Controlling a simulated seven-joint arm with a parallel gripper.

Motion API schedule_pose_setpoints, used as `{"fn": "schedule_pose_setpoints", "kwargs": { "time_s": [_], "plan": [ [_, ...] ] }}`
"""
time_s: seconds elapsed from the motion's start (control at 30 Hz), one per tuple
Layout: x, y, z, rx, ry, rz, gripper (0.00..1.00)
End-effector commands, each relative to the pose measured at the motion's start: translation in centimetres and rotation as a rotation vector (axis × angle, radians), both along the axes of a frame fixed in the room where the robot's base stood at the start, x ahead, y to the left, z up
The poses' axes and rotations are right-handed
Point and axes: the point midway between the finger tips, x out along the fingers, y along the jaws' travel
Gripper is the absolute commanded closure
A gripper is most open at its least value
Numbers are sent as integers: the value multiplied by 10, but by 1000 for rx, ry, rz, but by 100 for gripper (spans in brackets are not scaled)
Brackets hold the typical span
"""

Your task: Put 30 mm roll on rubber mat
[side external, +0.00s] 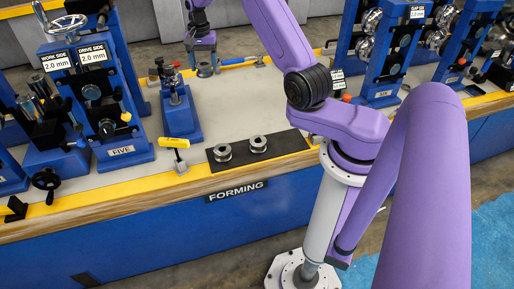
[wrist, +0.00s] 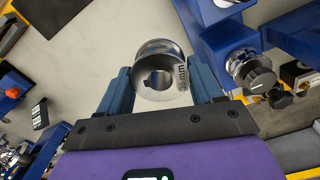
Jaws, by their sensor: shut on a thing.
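A steel roll (wrist: 160,50) with a centre hole and a marking that looks like "30 mm" is between the two blue fingers of my gripper (wrist: 158,85) in the wrist view. The fingers are shut on its sides. In the side view my gripper (side external: 204,62) is at the back of the bench, with the roll (side external: 205,71) at its tips. Its exact height over the bench is hard to tell. The black rubber mat (side external: 290,141) lies at the bench's front edge, nearer the camera than my gripper. Two steel rolls, a left one (side external: 222,153) and a right one (side external: 258,144), stand on it.
A blue forming stand (side external: 103,105) labelled FIVE and a smaller blue post (side external: 180,112) stand left of the mat. A yellow tag (side external: 174,142) stands just left of the mat. More blue stands (side external: 386,55) are at right. The grey bench top (side external: 250,100) between is clear.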

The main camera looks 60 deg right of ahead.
Motion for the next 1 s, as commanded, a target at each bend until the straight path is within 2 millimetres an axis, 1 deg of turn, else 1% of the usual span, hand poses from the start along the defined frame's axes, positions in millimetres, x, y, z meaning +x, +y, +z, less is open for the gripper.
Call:
{"fn": "schedule_pose_setpoints", "kwargs": {
  "time_s": [0.03, 0.2, 0.37, 0.4, 0.5, 0.67, 0.77, 0.87, 1.0],
  "plan": [
    [-12, -9, -5, 0, 1, -40, 66],
    [-55, -34, -23, 1, 1, -173, 66],
    [-98, -51, -38, 2, 1, -297, 66],
    [-110, -53, -42, 2, 0, -328, 66],
    [-139, -59, -51, 2, 0, -406, 66],
    [-186, -61, -63, 2, 0, -530, 66],
    [-215, -58, -70, 2, 0, -609, 66],
    [-244, -53, -76, 2, 1, -687, 66],
    [-284, -40, -83, 3, 2, -795, 66]
  ]
}}
